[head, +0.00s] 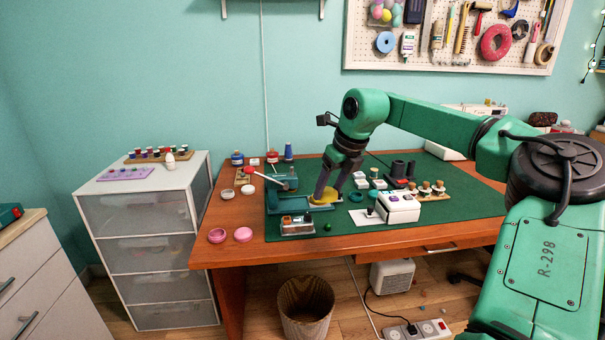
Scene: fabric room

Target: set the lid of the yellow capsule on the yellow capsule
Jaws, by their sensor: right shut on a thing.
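My right gripper (327,187) reaches down over the green mat in the middle of the table. It is shut on a round yellow piece, which I take to be the lid of the yellow capsule (326,196). Yellow shows on both sides of the fingertips, low over a pale piece on the mat. The fingers hide part of it. I cannot tell the yellow capsule apart from the lid at this size, nor whether the two touch. My left gripper is not in view.
A teal tray (287,206) lies left of the gripper, and a teal round piece (357,197) to its right. Two pink round pieces (217,236) (243,234) lie on bare wood at the front left.

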